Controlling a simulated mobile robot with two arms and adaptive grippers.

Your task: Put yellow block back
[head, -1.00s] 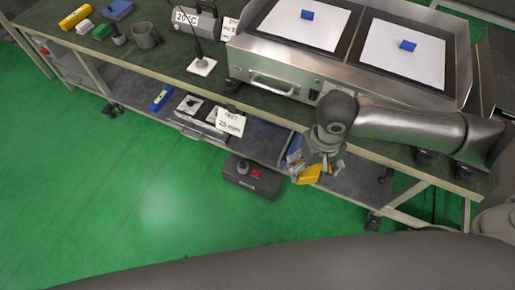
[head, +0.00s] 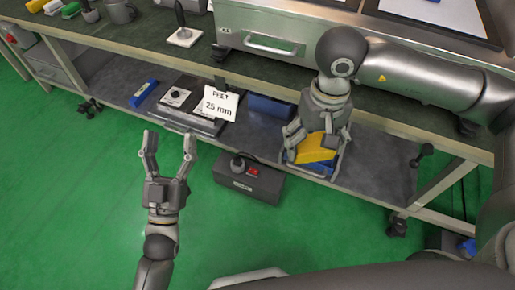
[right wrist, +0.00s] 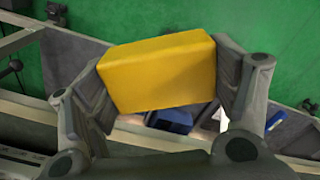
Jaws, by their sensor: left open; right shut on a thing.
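The yellow block (head: 317,148) is held between the fingers of my right gripper (head: 314,140), over the right part of the lower shelf. In the right wrist view the yellow block (right wrist: 158,72) fills the space between both fingertips. In the head view a blue bin (head: 316,171) shows just below and around the block; I cannot tell whether the block touches it. My left gripper (head: 168,143) is open and empty, above the green floor in front of the bench.
The lower shelf (head: 375,180) holds a blue box (head: 270,109), a sign reading 25 mm (head: 220,103) and a blue item (head: 143,93). A dark box with a red button (head: 250,181) stands in front of the shelf. The metal heating unit (head: 270,42) sits on the bench top.

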